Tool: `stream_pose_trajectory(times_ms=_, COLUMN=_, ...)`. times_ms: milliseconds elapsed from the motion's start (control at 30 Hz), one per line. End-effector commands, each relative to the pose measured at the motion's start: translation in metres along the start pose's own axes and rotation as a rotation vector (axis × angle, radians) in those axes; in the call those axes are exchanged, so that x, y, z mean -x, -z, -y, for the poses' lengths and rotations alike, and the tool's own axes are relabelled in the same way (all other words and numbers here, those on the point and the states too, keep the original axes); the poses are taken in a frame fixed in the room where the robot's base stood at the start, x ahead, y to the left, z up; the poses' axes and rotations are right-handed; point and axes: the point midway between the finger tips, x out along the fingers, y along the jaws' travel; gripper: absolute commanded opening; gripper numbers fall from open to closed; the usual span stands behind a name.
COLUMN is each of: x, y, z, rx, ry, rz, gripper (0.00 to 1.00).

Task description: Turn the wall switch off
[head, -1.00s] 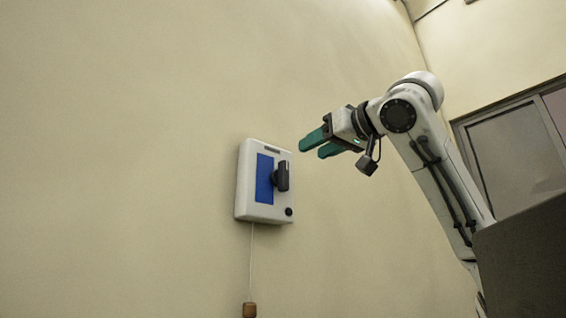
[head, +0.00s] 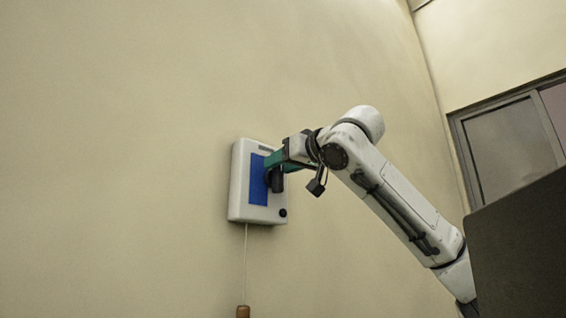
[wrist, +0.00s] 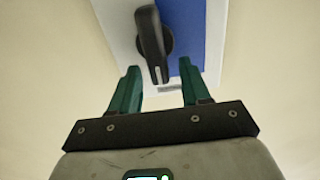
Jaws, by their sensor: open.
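The wall switch is a white box (head: 240,205) with a blue panel (head: 258,185) and a black rotary handle (head: 277,183). In the wrist view the black handle (wrist: 151,42) stands out from the box, its marked tip pointing down in the picture. My gripper (head: 273,163) is at the front of the box, its green fingers partly covering the handle in the head view. In the wrist view my gripper (wrist: 160,75) is open, with one finger on each side of the handle's tip and gaps showing. Whether the fingers touch the handle cannot be told.
A small black button (head: 283,212) sits at the box's lower right corner. A cord with a wooden pull (head: 243,311) hangs below the box. The cream wall (head: 120,150) around is bare. A framed window (head: 505,140) is at the right.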

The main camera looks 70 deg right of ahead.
Motion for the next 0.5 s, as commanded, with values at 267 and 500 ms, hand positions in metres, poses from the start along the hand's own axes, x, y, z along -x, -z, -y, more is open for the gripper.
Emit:
stream_pose_trajectory(times_ms=267, x=0.0003, y=0.0001, z=-0.0001, rx=0.000, ry=0.000, rz=0.000, gripper=0.25)
stream_pose_trajectory(times_ms=500, x=0.0004, y=0.0002, z=0.0000, rx=0.000, ry=0.000, rz=0.000, gripper=0.02)
